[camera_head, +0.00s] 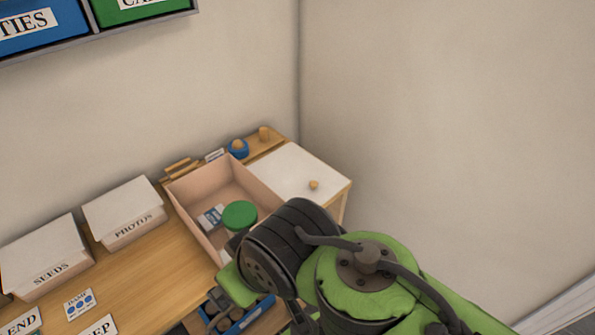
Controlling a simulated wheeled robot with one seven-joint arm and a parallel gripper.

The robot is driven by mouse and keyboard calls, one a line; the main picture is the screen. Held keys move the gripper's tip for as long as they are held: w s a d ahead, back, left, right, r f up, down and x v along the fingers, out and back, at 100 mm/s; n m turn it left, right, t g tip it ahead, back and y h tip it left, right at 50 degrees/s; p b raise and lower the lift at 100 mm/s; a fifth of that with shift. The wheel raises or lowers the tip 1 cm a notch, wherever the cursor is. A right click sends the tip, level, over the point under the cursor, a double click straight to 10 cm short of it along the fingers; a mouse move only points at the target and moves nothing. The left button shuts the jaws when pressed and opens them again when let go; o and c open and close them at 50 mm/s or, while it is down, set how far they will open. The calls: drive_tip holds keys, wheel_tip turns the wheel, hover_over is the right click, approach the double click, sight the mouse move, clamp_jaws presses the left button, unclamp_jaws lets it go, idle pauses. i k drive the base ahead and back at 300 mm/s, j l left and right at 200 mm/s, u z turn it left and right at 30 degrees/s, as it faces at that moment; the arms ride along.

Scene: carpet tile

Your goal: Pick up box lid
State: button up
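A flat white square lid (295,168) with a small round wooden knob (313,184) lies at the right end of the wooden table. Just left of it stands an open pinkish box (187,205). My green and black arm reaches in from the lower right, and its end, my gripper (240,285), is near the front of the open box. It is apart from the white lid, lower and to the left in the picture. My fingertips are hidden, so whether they are open or holding anything does not show.
Inside the box are a green-capped jar (240,213) and small packets (211,217). White-lidded boxes marked PHOTOS (124,212) and SEEDS (44,255) stand at left. A blue item (238,148) sits behind. A blue tray (247,315) is below; walls close off the back and right.

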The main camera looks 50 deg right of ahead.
sight(291, 171)
drive_tip(key=z, duration=1.35)
